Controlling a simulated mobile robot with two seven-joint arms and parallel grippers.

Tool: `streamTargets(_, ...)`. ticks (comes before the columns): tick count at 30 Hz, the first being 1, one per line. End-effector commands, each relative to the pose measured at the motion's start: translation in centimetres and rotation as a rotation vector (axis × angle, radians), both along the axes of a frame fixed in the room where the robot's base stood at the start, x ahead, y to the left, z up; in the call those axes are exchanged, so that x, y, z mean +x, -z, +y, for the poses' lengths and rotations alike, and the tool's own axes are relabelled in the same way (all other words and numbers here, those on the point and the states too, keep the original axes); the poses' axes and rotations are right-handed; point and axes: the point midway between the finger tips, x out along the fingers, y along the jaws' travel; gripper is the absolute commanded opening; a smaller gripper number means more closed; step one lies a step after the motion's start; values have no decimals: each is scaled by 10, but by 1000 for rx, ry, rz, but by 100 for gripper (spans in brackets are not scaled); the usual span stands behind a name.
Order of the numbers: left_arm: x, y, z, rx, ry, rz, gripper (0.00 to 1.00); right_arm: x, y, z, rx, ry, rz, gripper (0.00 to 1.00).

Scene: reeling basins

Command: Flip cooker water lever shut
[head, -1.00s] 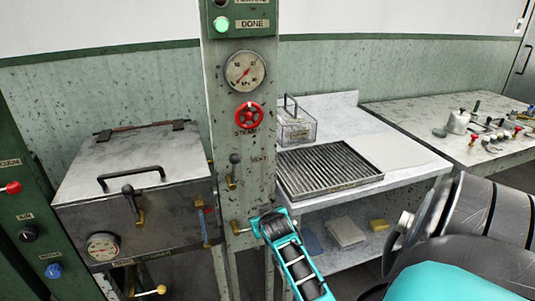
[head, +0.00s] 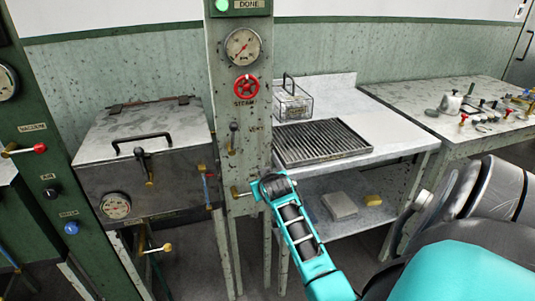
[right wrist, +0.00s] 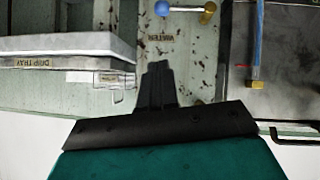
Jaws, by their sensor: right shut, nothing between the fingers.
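The water lever (head: 241,193) sits low on the grey-green column, with a brass pivot at its left end and its handle pointing right, roughly level. In the right wrist view, which is upside down, its blue knob (right wrist: 162,8) and brass pivot (right wrist: 208,10) show by the WATER label (right wrist: 154,37). My right gripper (right wrist: 157,68) is shut and empty, its fingers apart from the knob in that picture. In the head view my right arm's end (head: 275,184) hides the lever's knob end. The metal cooker (head: 95,168) stands left of the column. My left gripper is out of view.
A red steam wheel (head: 246,85) and a vent lever (head: 233,138) are higher on the column. A bench with a ribbed drip tray (head: 318,142) and a clear box (head: 293,103) stands right. A green panel (head: 40,150) with knobs is far left.

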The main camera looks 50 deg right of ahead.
Motion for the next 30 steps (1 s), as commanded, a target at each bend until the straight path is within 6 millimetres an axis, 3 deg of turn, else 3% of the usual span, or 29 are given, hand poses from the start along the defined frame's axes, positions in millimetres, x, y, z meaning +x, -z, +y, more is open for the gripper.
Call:
streamTargets(25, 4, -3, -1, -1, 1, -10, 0, 3, -3, 0, -1, -3, 0, 0)
streamTargets(28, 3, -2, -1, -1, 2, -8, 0, 0, 2, 9, -12, -31, 5, 0)
streamTargets(30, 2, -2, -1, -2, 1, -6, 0, -5, 12, 25, -30, -83, 11, 0)
